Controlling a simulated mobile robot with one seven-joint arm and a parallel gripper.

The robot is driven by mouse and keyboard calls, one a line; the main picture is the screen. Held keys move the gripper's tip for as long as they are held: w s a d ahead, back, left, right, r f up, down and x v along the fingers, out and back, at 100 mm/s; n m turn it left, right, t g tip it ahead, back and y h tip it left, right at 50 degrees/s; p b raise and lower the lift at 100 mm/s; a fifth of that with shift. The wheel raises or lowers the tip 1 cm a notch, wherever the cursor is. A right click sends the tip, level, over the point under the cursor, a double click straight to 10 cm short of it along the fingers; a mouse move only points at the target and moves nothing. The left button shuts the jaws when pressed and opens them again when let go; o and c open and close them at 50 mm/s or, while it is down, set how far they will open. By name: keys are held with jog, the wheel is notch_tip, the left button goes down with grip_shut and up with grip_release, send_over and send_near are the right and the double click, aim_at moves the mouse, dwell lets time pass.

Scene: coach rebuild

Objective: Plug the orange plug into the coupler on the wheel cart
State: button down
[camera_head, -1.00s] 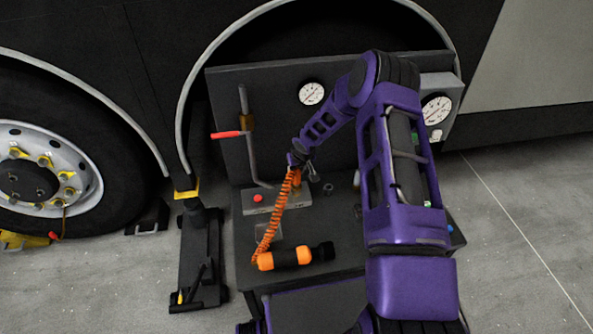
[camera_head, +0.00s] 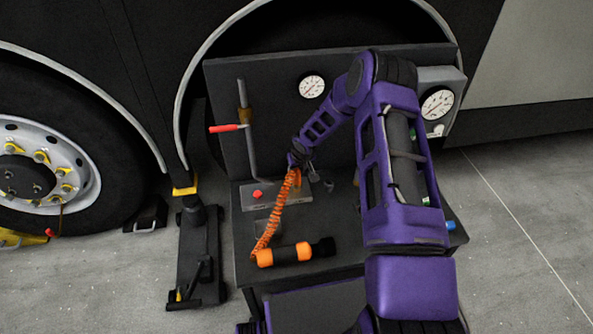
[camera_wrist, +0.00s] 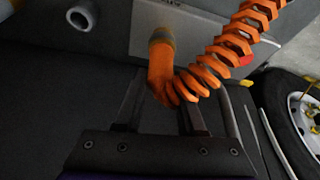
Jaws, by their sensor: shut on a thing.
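My gripper (camera_wrist: 160,112) is shut on the orange plug (camera_wrist: 160,75), with one dark finger on each side. The orange coiled hose (camera_wrist: 240,35) runs from the plug and, in the head view, hangs to an orange-and-black cylinder (camera_head: 285,255) on the cart (camera_head: 345,225). A brownish-grey round collar (camera_wrist: 162,37) shows at the plug's far end, over the metal plate (camera_wrist: 200,30). I cannot tell whether it is the coupler or the plug's own tip, or whether the plug is seated. In the head view, my gripper (camera_head: 300,165) is above the plate's right part, partly hidden.
A red-handled lever (camera_head: 226,128) and pipe stand left of my gripper. A red button (camera_head: 257,194) is on the plate. A grey ring-shaped part (camera_wrist: 82,15) lies near the plate. Gauges (camera_head: 312,87) sit on the back panel. A floor jack (camera_head: 198,255) stands left of the cart.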

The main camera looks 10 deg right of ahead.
jog(key=shift+w+r, duration=0.1)
jog(key=shift+r, duration=0.05)
jog(key=shift+c, duration=2.2)
grip_release()
